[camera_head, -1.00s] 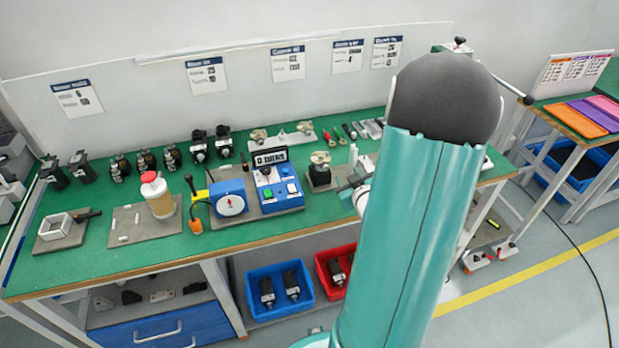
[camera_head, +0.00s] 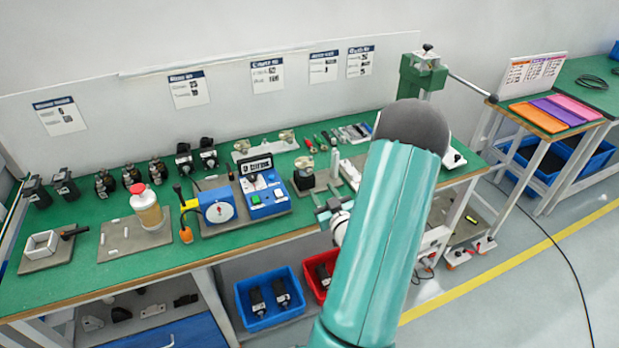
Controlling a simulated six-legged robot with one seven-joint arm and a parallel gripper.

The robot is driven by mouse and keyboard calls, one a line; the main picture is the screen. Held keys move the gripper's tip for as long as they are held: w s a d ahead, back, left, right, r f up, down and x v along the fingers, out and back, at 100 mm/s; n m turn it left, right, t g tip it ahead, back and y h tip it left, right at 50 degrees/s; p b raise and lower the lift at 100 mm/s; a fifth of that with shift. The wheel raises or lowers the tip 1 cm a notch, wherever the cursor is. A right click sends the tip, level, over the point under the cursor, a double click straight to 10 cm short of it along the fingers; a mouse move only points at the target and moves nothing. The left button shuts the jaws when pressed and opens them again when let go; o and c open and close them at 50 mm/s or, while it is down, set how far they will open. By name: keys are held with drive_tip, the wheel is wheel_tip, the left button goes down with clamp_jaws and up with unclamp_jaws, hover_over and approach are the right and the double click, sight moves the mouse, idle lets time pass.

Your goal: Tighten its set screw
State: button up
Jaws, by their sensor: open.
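A row of dark coder-like units stands at the back of the green bench, including a black pair (camera_head: 196,157) and several dark units with brassy parts (camera_head: 131,177). A blue tester (camera_head: 263,193) with a small display stands at mid-bench, beside a blue dial box (camera_head: 217,206). A small fixture (camera_head: 304,172) with a pale metal top stands right of the tester. No set screw can be made out at this size. My gripper (camera_head: 328,209) is at the bench's front edge, right of the tester, partly behind my teal arm. It is open, with nothing visible in it.
A jar with a red lid (camera_head: 147,208) stands on a grey mat, with a white open frame (camera_head: 41,245) to its left. Small hand tools (camera_head: 323,139) lie at the back. A green press (camera_head: 421,75) stands at the right end. Blue (camera_head: 270,298) and red (camera_head: 316,281) bins sit below.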

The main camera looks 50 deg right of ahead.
sight(310, 173)
drive_tip(key=x, duration=0.8)
drive_tip(key=shift+w+d, duration=0.2)
drive_tip(key=shift+c, duration=0.2)
clamp_jaws()
